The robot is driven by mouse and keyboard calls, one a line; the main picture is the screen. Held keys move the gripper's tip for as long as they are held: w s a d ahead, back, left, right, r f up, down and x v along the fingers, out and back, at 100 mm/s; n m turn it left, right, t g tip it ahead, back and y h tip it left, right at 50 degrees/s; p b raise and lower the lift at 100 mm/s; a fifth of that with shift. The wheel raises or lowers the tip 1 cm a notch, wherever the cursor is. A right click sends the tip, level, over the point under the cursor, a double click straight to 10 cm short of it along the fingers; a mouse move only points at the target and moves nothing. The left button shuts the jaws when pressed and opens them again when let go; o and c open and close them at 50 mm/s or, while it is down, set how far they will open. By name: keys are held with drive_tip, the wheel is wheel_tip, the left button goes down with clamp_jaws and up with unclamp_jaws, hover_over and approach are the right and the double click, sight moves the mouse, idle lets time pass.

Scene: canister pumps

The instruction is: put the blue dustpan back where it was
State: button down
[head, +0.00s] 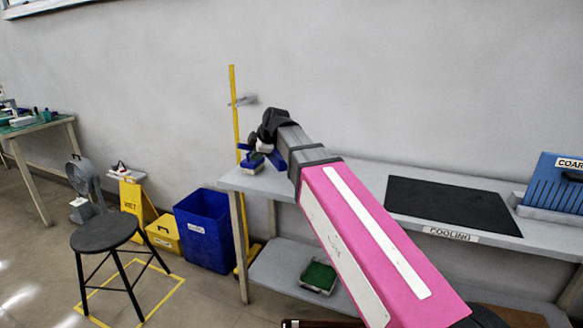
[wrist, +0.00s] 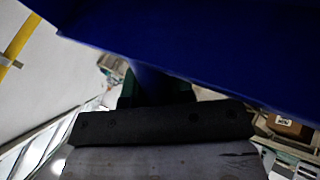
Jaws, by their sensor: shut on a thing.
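The blue dustpan (head: 276,159) shows as small blue parts beside and below my gripper (head: 263,146) in the head view, above the left end of the grey bench. My gripper is shut on it, but my wrist hides much of the hold. In the wrist view the dustpan (wrist: 210,40) is a broad dark blue surface across the top, close to the camera. A grey wall bracket (head: 243,101) is on the wall by a yellow upright pole (head: 235,120), above and left of my gripper.
The grey bench (head: 355,177) carries a black mat (head: 450,204) and a blue rack (head: 556,182). A green-topped tray (head: 318,277) sits on its lower shelf. A blue bin (head: 204,229), yellow bucket (head: 163,235) and black stool (head: 105,235) stand left on the floor.

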sight(278, 153)
drive_tip(key=w+d+f, duration=0.1)
drive_tip(key=w+f, duration=0.1)
drive_tip(key=w, duration=0.1)
drive_tip(key=w+d+f, duration=0.1)
drive_tip(key=w+f, duration=0.1)
drive_tip(key=w, duration=0.2)
drive_tip(key=w+d+f, duration=0.1)
drive_tip(key=w+f, duration=0.1)
drive_tip(key=w, duration=0.2)
drive_tip(key=shift+w+f, duration=0.1)
drive_tip(key=shift+f, duration=2.35)
drive_tip(key=c, duration=1.3)
unclamp_jaws()
drive_tip(key=shift+f, duration=0.1)
drive_tip(key=shift+o, duration=0.2)
drive_tip(key=v, duration=1.2)
